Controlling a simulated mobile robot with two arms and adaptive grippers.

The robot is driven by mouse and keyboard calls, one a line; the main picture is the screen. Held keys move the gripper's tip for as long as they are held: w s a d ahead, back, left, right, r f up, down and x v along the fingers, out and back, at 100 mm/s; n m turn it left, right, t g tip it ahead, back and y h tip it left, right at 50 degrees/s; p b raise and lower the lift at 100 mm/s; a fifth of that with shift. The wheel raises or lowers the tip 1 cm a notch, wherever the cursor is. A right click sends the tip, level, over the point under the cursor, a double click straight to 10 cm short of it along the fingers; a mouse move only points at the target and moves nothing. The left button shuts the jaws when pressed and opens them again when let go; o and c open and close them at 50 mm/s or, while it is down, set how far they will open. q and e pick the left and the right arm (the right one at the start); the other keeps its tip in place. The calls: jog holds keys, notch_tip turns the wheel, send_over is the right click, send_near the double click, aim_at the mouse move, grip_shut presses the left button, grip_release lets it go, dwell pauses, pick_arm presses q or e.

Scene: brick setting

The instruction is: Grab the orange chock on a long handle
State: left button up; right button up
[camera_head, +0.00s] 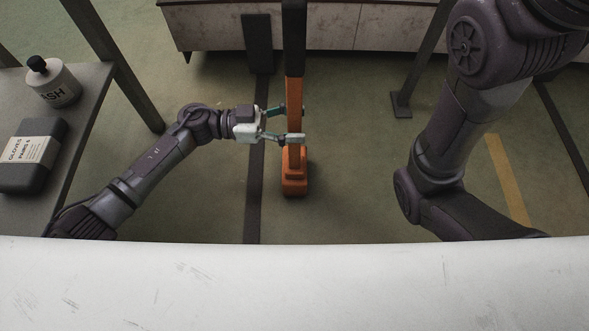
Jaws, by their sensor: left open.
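The orange chock (295,178) stands on the green floor near the middle of the head view. Its long handle (294,85) rises from it toward the top edge, orange below and black on its upper part. My left gripper (292,124) reaches in from the left at the lower part of the handle. Its fingers are open, one on the far side and one on the near side, close to the handle. I cannot tell whether they touch it. My right gripper is out of view; only my right arm shows at the right.
A grey table (85,105) at the left holds a white bottle (57,88) with a black cap and a dark labelled pack (27,168). A pale cabinet (340,25) stands at the back. A dark post (418,60) stands right of the handle. Floor around the chock is clear.

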pick_arm(q)
jog(key=shift+d, duration=0.1)
grip_shut()
dwell(0.3)
jog(key=shift+r, duration=0.3)
